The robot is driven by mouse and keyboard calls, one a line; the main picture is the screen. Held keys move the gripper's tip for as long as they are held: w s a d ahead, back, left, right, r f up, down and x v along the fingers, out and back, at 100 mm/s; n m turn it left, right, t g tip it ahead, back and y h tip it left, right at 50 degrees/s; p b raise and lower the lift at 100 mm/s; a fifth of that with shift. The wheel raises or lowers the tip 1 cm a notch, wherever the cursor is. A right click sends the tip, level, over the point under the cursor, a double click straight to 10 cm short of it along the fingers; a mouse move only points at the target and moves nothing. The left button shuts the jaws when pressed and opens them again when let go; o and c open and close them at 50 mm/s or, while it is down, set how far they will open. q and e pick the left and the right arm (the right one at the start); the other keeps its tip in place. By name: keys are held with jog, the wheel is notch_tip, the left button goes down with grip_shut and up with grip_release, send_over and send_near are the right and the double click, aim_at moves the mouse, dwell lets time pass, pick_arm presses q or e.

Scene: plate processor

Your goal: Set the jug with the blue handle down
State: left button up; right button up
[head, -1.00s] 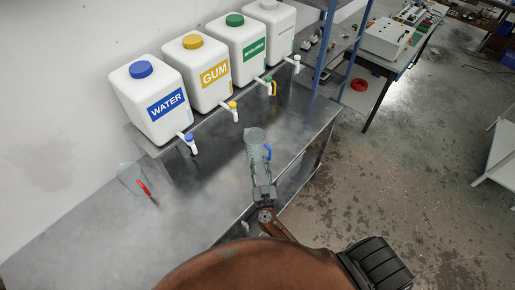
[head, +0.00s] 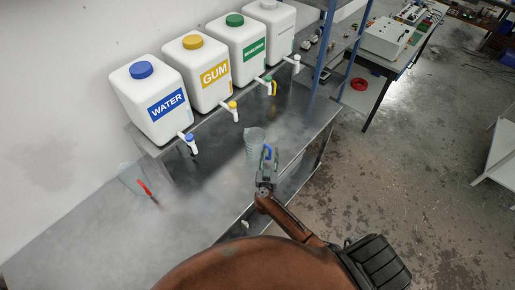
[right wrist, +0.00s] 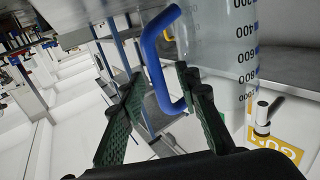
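The clear jug (head: 254,141) with the blue handle (head: 267,152) appears to stand upright on the metal bench, near its front edge. In the right wrist view the jug (right wrist: 222,50) shows its printed scale, and its blue handle (right wrist: 154,62) points toward my gripper. My right gripper (head: 268,165) is at the handle side of the jug. In the right wrist view its two fingers (right wrist: 160,105) are spread apart, with the handle's end near the right finger and not clamped. My left gripper is out of view.
White tanks labelled WATER (head: 151,100) and GUM (head: 212,74), a green-capped tank (head: 248,46) and another stand behind, taps over the bench (head: 205,170). A second clear jug with a red handle (head: 148,191) is at the left. The bench between the jugs is clear.

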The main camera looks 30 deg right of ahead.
jog(key=shift+c, duration=0.5)
grip_shut()
